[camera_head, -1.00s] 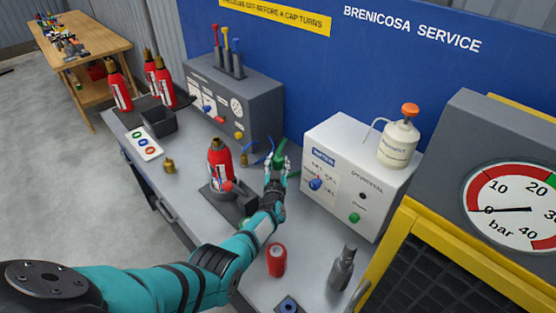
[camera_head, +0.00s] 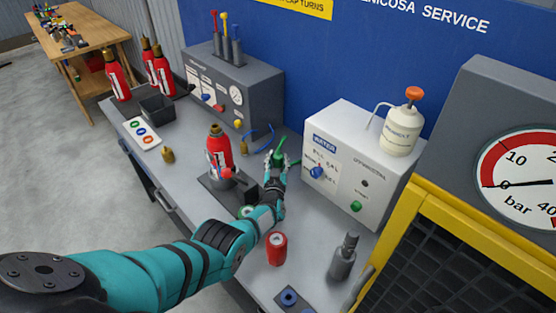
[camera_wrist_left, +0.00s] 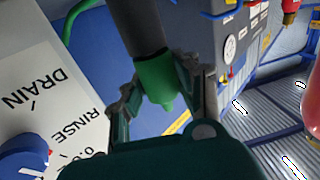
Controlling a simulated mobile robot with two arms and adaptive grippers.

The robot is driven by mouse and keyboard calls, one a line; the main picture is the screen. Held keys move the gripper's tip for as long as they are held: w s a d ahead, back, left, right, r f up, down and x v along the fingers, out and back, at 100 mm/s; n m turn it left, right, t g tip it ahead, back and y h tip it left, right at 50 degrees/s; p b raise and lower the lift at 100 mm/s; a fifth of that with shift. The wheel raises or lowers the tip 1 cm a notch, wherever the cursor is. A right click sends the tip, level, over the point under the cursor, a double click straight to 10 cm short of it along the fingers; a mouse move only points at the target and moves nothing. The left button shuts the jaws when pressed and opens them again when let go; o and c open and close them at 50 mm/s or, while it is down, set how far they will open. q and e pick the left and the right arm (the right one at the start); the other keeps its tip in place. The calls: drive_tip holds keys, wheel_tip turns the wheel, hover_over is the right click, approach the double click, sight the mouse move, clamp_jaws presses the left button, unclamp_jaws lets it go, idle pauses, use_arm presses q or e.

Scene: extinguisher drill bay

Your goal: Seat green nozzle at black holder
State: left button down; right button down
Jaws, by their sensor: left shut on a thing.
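The green nozzle (camera_head: 281,144) is held in my left gripper (camera_head: 277,161), above the grey bench beside the white rinse cabinet. The left wrist view shows the green part (camera_wrist_left: 157,80) between both fingers of the gripper (camera_wrist_left: 163,92). A dark cylinder (camera_wrist_left: 138,25) adjoins its upper end there; I cannot tell whether it belongs to the nozzle. I cannot tell which dark part is the black holder. My right gripper is out of view.
A red extinguisher (camera_head: 219,153) stands in a dark base left of my gripper. The white cabinet (camera_head: 345,172), with a bottle (camera_head: 402,128) on top, is close on the right. A red can (camera_head: 277,248) and a grey fitting (camera_head: 343,258) stand near the front.

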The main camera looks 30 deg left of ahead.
use_arm(q)
drive_tip(key=shift+f, duration=0.1)
idle(0.3)
drive_tip(key=c, duration=0.9)
unclamp_jaws()
drive_tip(key=shift+d+r, duration=0.15)
drive_tip(key=shift+r, duration=0.4)
wheel_tip(320, 180, up, 9)
drive_tip(key=shift+f, duration=0.1)
